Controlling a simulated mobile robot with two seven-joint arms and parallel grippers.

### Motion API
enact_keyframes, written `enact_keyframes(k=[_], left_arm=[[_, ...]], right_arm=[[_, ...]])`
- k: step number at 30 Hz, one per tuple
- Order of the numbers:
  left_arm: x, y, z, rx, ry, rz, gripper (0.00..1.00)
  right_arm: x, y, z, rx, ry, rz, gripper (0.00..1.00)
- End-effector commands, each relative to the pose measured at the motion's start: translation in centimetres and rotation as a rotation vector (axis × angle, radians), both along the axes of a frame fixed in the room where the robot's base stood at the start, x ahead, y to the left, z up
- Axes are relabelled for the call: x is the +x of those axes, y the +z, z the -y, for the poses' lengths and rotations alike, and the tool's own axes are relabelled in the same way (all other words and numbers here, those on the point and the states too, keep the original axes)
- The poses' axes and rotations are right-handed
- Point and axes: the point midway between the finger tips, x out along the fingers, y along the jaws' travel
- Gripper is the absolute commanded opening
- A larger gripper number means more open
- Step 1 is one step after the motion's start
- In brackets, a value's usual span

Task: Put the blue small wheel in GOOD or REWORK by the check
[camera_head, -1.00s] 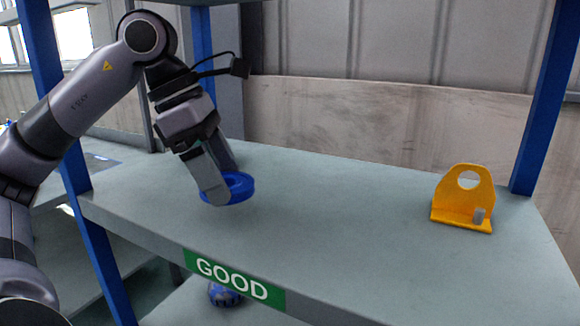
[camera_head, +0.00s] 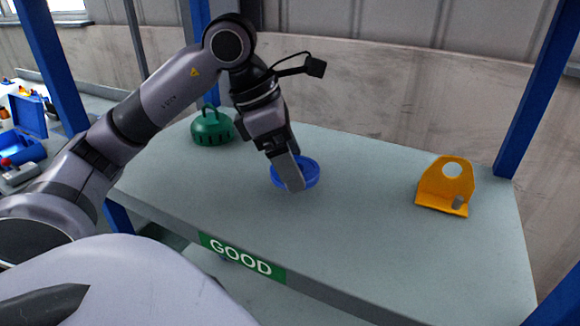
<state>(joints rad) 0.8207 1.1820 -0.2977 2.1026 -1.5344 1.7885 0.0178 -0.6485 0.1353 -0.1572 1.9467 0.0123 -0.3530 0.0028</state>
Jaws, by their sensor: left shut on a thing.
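The blue small wheel (camera_head: 309,172) is a round blue ring at the middle of the shelf with the green GOOD label (camera_head: 241,258) on its front edge. My left gripper (camera_head: 290,180) is shut on the wheel, with one finger in front of its near-left side. The wheel looks to be at or just above the shelf surface; I cannot tell whether it touches. The finger hides part of the wheel. My right gripper is not in view. No REWORK label shows.
A green slotted part with a hook (camera_head: 212,127) stands at the shelf's back left. A yellow bracket with a hole (camera_head: 446,187) stands at the right. Blue posts (camera_head: 534,100) frame the grey shelf (camera_head: 370,240). Its middle and front right are clear.

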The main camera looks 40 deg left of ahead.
Motion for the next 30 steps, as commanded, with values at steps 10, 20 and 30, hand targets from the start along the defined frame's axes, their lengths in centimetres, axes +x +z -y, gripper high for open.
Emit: enact_keyframes(k=[10,20,30], left_arm=[[0.0,-2.8,0.0,0.0,0.001,-0.001,0.3],[0.1,-3.4,0.0,-0.001,0.001,0.003,0.3],[0.0,-3.8,0.0,0.0,0.0,-0.001,1.0]], right_arm=[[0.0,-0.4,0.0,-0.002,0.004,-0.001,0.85],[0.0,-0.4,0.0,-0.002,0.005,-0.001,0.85],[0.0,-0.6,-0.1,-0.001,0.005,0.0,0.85]])
